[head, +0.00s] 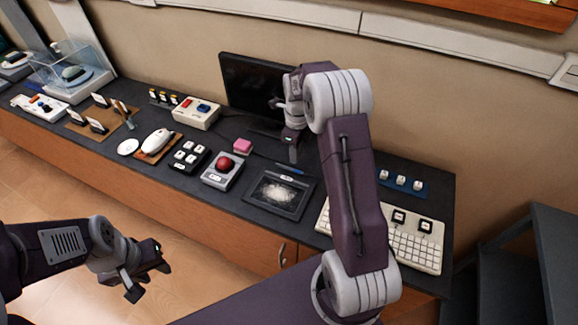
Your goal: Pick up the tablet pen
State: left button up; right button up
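The tablet pen (289,169) is a thin dark blue stick lying on the dark counter, just behind the upper edge of the drawing tablet (265,209). The tablet is a flat dark slab with a pale picture on its screen. My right gripper (292,154) points down above and just behind the pen, in front of the monitor; its fingers overlap in this view, so its opening is unclear. My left gripper (151,281) is open and empty, low in front of the counter, over the floor.
The monitor (246,84) stands behind. A white keyboard (420,246) lies to the right, partly behind my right arm. Dark steps (530,240) stand at the far right.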

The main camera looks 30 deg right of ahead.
aim_at(295, 170)
jog(key=shift+w+d+f, duration=0.1)
jog(key=shift+w+f, duration=0.05)
jog(key=shift+f, duration=0.45)
jog(key=shift+w+d+f, duration=0.1)
jog(key=shift+w+f, duration=0.05)
jog(key=shift+f, duration=0.45)
jog(key=shift+w+f, duration=0.25)
jog(key=f, duration=0.3)
jog(key=shift+s+a+f, duration=0.2)
jog(key=shift+s+f, duration=0.15)
jog(key=shift+s, duration=0.05)
jog(key=shift+f, duration=0.35)
jog(key=shift+w+f, duration=0.2)
jog(key=shift+w, duration=0.05)
jog(key=shift+s+r, duration=0.1)
grip_shut()
